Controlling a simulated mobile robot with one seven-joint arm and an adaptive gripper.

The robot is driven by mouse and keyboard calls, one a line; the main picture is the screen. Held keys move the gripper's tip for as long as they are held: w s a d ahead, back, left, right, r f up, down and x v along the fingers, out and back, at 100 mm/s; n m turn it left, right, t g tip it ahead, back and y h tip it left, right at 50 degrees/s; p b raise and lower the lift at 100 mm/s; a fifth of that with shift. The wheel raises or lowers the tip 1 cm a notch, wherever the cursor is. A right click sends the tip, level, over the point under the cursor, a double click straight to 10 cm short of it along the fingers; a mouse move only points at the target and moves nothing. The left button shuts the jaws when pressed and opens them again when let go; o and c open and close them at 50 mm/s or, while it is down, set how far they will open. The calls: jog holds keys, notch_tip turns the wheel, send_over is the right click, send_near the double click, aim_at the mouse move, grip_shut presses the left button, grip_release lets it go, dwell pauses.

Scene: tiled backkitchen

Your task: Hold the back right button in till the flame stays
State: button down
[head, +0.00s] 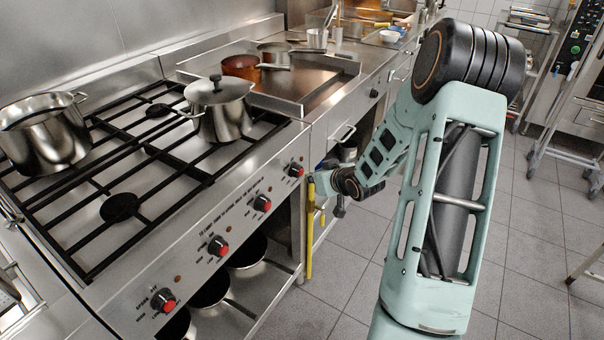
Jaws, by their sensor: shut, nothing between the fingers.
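The gas stove (140,165) fills the left side, with black grates and burners. Its front panel has a row of black knobs with red centres: one at the near end (166,300), two in the middle (218,246) (262,203), and one at the far right end (295,170). The labels are too small to tell which is the back right button. No flame shows on the visible burners; pots hide parts of the grate. My gripper (317,181) is small and partly hidden, just right of the far right knob and apart from it. It looks shut and empty.
A large open pot (43,135) stands on the stove's left, and a lidded pot (218,112) at its right. A steel counter with pans (242,68) continues beyond. A yellow upright bar (310,240) is near the stove's right corner. The tiled floor (340,290) is clear.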

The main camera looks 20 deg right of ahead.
jog(key=shift+w, duration=0.1)
dwell(0.3)
jog(key=shift+w+a, duration=0.25)
jog(key=shift+w+a, duration=0.2)
jog(key=shift+w, duration=0.1)
dwell(1.6)
dwell(2.6)
jog(key=shift+s+d, duration=0.45)
jog(key=shift+s, duration=0.2)
jog(key=shift+d, duration=0.1)
jog(key=s+d+p, duration=0.1)
jog(key=s, duration=0.1)
jog(key=s+d+p, duration=0.1)
jog(key=s+d, duration=0.1)
jog(key=shift+w, duration=0.1)
dwell(0.5)
